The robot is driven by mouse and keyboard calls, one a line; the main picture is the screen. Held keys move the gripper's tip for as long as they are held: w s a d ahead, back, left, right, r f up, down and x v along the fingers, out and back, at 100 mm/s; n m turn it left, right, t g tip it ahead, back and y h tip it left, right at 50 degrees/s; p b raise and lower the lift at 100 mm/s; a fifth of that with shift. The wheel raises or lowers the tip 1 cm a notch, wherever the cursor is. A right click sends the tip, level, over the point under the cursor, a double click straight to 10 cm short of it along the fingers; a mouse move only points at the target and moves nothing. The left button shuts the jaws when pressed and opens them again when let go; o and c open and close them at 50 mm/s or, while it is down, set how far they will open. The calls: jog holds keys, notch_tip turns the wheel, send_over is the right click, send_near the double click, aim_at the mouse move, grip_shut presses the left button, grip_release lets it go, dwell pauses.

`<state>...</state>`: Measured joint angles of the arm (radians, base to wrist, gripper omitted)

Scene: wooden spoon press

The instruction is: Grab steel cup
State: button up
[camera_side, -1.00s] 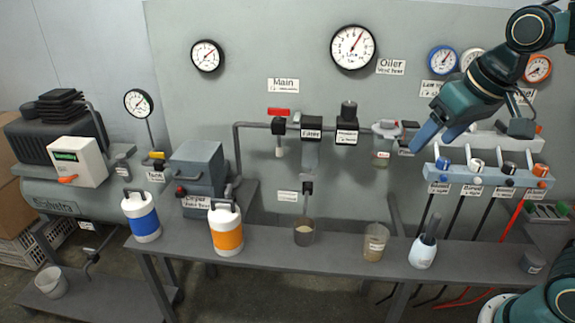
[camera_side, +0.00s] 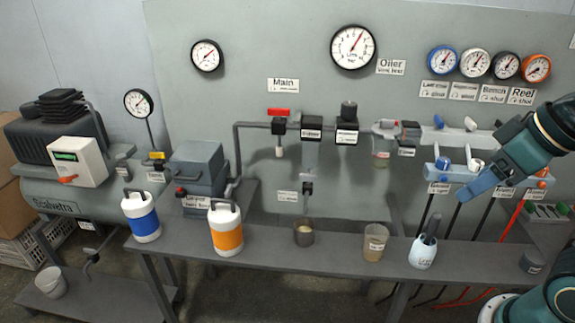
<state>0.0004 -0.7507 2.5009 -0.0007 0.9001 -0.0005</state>
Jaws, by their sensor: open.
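My gripper (camera_side: 466,194) is at the right, in front of the valve row, above the bench and well apart from this cup. Its blue fingers point down and left. It is open and I see nothing between the fingers, though they overlap in this view.
A tan translucent cup (camera_side: 375,243) and a white holder (camera_side: 422,254) with a dark tool stand between my gripper and the cup. An orange-banded canister (camera_side: 226,230) and blue-banded canister (camera_side: 142,217) stand left. A dark tin (camera_side: 532,262) is at right.

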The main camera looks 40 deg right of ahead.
dwell(0.3)
jog(key=o, duration=0.3)
jog(key=shift+w, duration=0.1)
